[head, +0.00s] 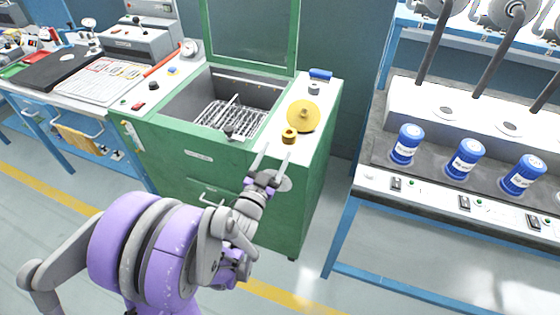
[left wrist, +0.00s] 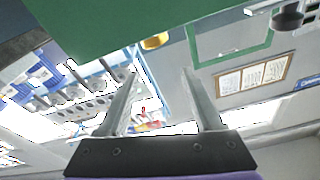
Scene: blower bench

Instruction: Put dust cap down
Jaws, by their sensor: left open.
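A small yellow cap (head: 289,136) with a dark centre sits on the pale right-hand top of the green blower bench (head: 239,187). A larger yellow disc (head: 303,116) with a raised centre is just behind it. I cannot tell for sure which of the two is the dust cap. My left gripper (head: 276,151) is open and empty, with its fingertips just in front of the small cap and apart from it. In the left wrist view, a yellow piece (left wrist: 155,41) shows at the green edge, beyond the open fingers (left wrist: 160,73). My right gripper is out of view.
The bench has an open bay with a wire rack (head: 230,118) and a raised green-framed lid. A blue-handled part (head: 320,74) lies at the top's back. A side table (head: 360,180) with several blue cans stands right, across a gap. A tool bench is at left.

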